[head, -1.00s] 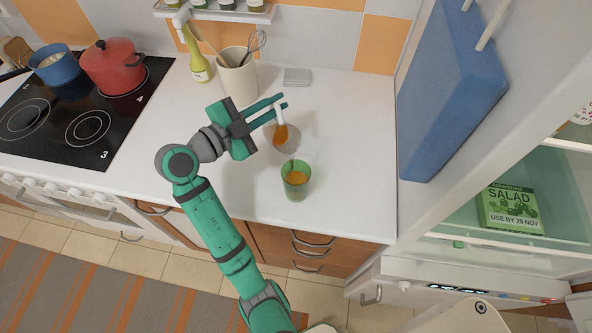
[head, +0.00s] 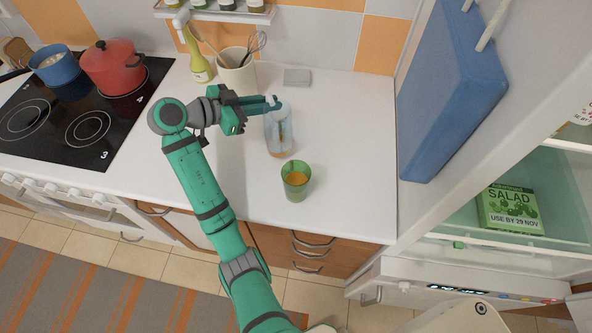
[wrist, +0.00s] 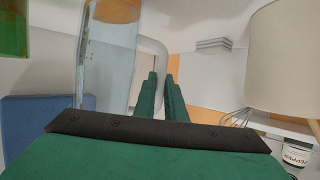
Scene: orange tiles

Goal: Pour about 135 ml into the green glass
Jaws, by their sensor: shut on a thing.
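The green glass (head: 295,184) stands upright on the white counter and holds orange liquid. A clear jug (head: 279,136) is upright just behind and left of the glass, with a little orange liquid low in it. My gripper (head: 268,103) is shut on the jug's handle; the fingers reach in from the left. In the wrist view the jug (wrist: 108,62) is large at left, and its pale handle (wrist: 160,62) passes by the fingertips. Part of the green glass (wrist: 14,28) shows in the top left corner. I cannot tell whether the jug touches the counter.
A cream utensil pot (head: 237,76) and a yellow-green bottle (head: 199,62) stand behind my gripper. The stove with a red pot (head: 112,68) is at left. A blue board (head: 452,90) hangs at right. Counter right of the glass is free.

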